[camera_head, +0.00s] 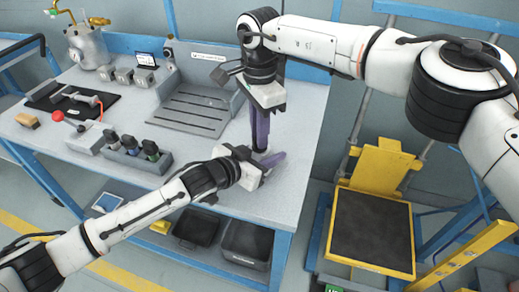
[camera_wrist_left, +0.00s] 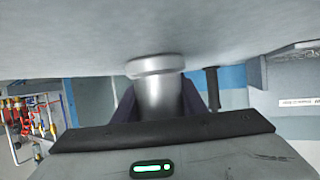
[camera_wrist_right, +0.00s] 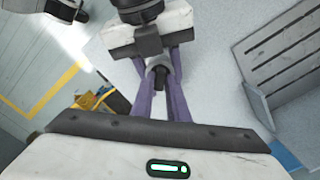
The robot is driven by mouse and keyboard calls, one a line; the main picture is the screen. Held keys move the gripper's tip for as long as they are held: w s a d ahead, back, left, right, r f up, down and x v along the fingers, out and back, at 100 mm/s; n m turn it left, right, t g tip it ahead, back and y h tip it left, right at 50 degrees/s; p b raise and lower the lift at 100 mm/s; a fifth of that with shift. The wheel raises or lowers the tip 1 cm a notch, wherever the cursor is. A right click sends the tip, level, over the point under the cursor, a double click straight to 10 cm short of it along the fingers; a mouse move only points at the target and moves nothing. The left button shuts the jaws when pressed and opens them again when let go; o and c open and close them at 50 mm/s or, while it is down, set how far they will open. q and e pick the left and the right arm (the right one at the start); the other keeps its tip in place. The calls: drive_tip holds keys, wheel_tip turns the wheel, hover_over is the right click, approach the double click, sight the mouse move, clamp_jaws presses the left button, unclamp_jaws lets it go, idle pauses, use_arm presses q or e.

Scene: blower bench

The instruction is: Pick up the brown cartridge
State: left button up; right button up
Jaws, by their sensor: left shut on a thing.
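I cannot clearly make out brown on any cartridge. Several dark cartridges with coloured marks (camera_head: 151,150) stand in a grey rack on the bench. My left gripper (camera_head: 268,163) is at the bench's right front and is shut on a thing. In the left wrist view a silver-grey cylinder (camera_wrist_left: 158,98) with a pale rim sits between its dark fingers. My right gripper (camera_head: 260,148) points down close to the left fingers. In the right wrist view its purple fingers flank a grey thing with a dark end (camera_wrist_right: 160,77); whether they grip it is unclear.
The bench (camera_head: 290,185) is bare around my grippers. A slotted grey tray (camera_head: 193,110) lies behind them. A yellow-framed cart (camera_head: 370,230) stands right.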

clamp_jaws()
wheel_tip(320, 180, up, 10)
idle(0.4)
use_arm(q)
drive_tip(key=o, duration=1.3)
drive_tip(key=shift+c, duration=0.2)
drive_tip(key=shift+s+a, duration=0.1)
